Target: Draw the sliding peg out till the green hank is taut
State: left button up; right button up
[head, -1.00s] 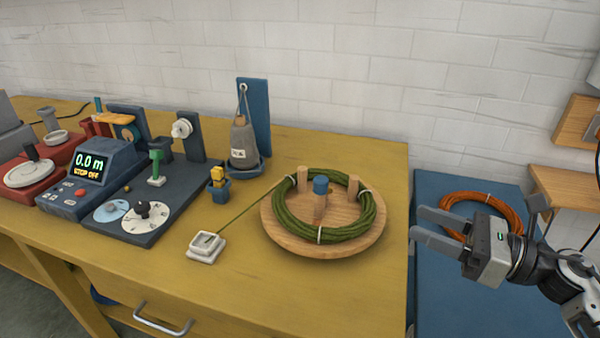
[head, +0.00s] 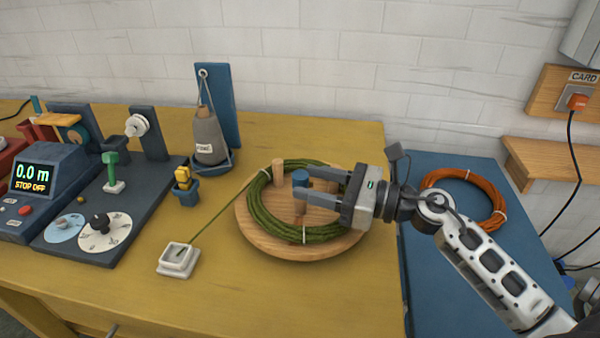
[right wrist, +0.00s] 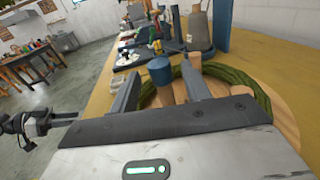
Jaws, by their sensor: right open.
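The green hank (head: 262,221) lies in a ring on a round wooden board (head: 262,243). A wooden peg with a blue cap (head: 300,178) stands inside the ring, and a plain wooden peg (head: 278,172) stands behind it to the left. My right gripper (head: 302,185) is open above the board's right side, its fingertips by the blue-capped peg. In the right wrist view the blue cap (right wrist: 160,70) shows between the two fingers, slightly beyond them; I cannot tell whether they touch. The gripper hides the board's right part.
A green strand runs from the hank to a white square dish (head: 178,260). An orange hank (head: 466,194) lies on the blue surface at right.

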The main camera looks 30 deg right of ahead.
aim_at(300, 180)
pick_arm(q)
jog(key=shift+w+r, duration=0.1)
jog(key=shift+r, duration=0.1)
pick_arm(e)
jog(key=shift+x, duration=1.5)
jog(key=shift+c, duration=0.2)
